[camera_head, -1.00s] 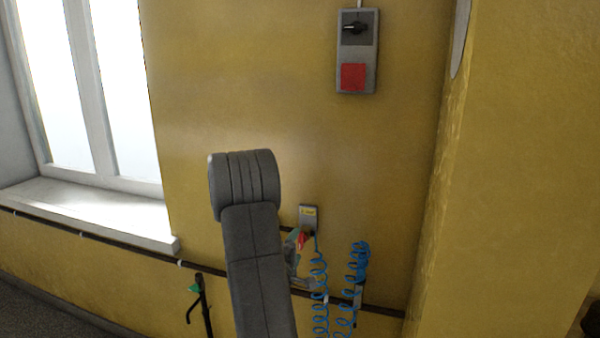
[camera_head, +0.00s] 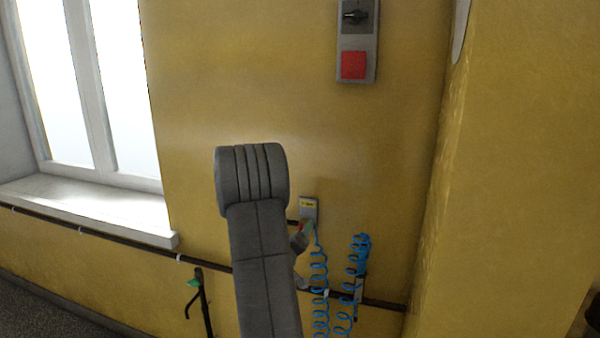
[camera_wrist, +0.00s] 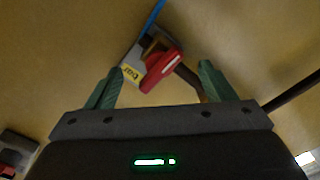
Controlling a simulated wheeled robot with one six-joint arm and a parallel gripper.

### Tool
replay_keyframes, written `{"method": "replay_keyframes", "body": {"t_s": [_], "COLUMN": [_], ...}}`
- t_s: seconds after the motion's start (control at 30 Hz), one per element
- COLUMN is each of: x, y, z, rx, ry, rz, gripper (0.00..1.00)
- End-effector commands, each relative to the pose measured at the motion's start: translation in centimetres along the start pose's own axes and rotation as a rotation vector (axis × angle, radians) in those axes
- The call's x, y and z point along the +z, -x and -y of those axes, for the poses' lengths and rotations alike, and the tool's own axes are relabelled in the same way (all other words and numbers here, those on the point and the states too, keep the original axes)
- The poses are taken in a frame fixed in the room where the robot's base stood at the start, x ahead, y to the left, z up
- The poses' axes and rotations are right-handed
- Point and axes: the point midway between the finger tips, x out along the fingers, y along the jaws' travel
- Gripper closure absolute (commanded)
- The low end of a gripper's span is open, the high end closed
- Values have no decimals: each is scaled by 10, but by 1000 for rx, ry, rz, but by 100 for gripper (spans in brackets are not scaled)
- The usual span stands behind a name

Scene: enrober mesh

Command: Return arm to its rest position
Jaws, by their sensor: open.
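My gripper (camera_wrist: 161,68) shows in the wrist view with its two green fingers apart and nothing held between them. A red valve handle (camera_wrist: 164,70) appears between the fingertips, beyond them near the wall. It is beside a grey fitting with a yellow "bar" label (camera_wrist: 131,75). In the head view my raised arm hides most of the gripper; only a grey and green part shows at its right edge, just below the yellow-labelled fitting (camera_head: 309,206). The red handle is not clearly visible there.
Blue coiled hoses (camera_head: 320,290) hang right of my arm. A dark pipe (camera_head: 225,267) runs along the yellow wall. A switch box with a red square (camera_head: 354,65) is above right. A window sill (camera_head: 90,213) is left; a wall corner projects right.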

Motion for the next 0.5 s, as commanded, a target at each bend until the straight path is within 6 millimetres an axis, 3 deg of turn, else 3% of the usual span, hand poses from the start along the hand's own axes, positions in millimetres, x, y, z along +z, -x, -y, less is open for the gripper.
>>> {"method": "replay_keyframes", "body": {"t_s": [0.5], "x": [2], "y": [0], "z": [-1], "rx": [0], "ry": [-459], "rz": [0], "gripper": [24]}}
